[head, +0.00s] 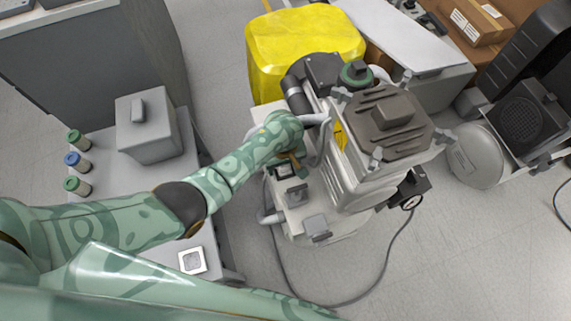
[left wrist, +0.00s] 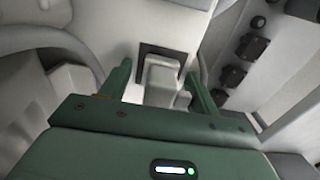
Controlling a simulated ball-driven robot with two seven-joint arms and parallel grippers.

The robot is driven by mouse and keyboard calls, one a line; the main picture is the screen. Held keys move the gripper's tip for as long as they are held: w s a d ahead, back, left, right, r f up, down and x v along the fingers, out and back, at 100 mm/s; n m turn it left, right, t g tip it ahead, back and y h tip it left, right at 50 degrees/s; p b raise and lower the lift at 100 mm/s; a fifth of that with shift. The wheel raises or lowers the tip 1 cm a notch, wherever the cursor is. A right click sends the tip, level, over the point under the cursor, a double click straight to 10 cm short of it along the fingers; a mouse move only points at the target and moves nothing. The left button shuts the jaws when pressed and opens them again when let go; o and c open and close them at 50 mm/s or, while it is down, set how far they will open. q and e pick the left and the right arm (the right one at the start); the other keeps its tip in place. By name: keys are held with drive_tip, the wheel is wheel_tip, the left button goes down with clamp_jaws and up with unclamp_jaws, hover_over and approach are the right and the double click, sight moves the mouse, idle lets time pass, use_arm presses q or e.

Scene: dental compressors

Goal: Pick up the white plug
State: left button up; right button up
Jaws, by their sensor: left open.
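The white plug (left wrist: 161,84) sits at a dark square socket on a pale panel in the left wrist view. My left gripper (left wrist: 158,78) is open, with one green finger on each side of the plug. A narrow gap seems to show on either side of it, and I cannot tell whether a finger touches. In the head view my left gripper (head: 291,160) is at the near left side of the dental compressor (head: 362,150). My arm and hand largely hide the plug there. My right gripper is not in view.
A yellow bin (head: 300,45) stands behind the compressor. A grey table on the left bears a grey box (head: 146,130) and several small jars (head: 77,162). A dark cable (head: 385,265) curves over the floor, which is mostly clear at lower right.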

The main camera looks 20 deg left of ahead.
use_arm(q)
drive_tip(key=shift+r, duration=0.15)
drive_tip(key=c, duration=1.1)
